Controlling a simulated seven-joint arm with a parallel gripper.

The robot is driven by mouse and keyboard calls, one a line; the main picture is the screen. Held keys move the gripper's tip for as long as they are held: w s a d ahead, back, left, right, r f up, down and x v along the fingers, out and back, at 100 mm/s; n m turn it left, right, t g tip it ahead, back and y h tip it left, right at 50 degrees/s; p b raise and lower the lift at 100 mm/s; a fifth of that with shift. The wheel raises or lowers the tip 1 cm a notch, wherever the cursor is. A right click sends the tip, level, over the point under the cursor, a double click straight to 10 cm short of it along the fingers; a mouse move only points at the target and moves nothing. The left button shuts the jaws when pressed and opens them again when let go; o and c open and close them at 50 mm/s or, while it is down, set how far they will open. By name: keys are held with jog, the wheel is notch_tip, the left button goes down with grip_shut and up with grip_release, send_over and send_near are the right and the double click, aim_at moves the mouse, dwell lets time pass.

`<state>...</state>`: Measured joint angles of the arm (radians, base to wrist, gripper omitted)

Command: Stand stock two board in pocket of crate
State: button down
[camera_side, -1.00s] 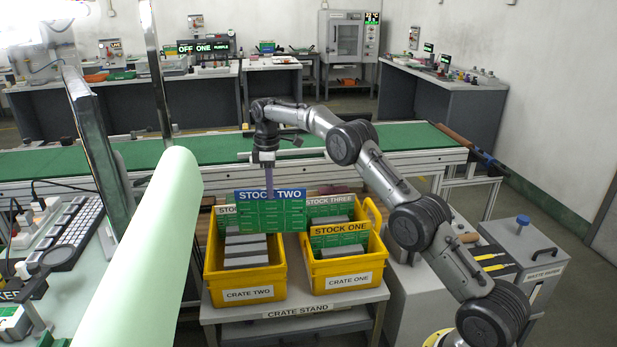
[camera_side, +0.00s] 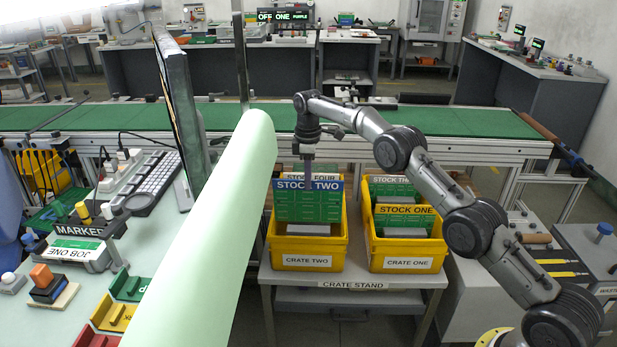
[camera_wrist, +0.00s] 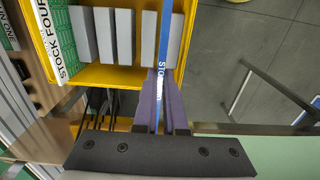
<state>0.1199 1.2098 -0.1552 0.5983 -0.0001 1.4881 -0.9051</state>
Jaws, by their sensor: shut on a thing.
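The stock two board (camera_side: 305,205), green with a blue title strip, hangs upright in my gripper (camera_side: 308,172). In the side view it is over crate two (camera_side: 307,262), a yellow crate, with its lower edge above a grey divider (camera_side: 306,230). In the wrist view the purple fingers of my gripper (camera_wrist: 160,105) are shut on the board's top; the board (camera_wrist: 165,35) shows edge-on across the divider nearest the crate's right wall. Whether its lower edge is inside a pocket cannot be told. The stock four board (camera_wrist: 60,40) stands at the crate's other end.
Crate one (camera_side: 405,263) stands to the right, holding the stock one board (camera_side: 404,218) and the stock three board (camera_side: 390,188). Both crates are on the crate stand (camera_side: 352,285). A pale green roll (camera_side: 210,230) fills the left foreground. A green conveyor (camera_side: 440,120) runs behind.

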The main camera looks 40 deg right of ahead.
aim_at(308, 212)
jog(key=shift+f, duration=5.75)
jog(key=c, duration=0.9)
grip_release()
jog(key=shift+f, duration=0.1)
notch_tip(308, 212, up, 14)
jog(key=shift+f, duration=0.1)
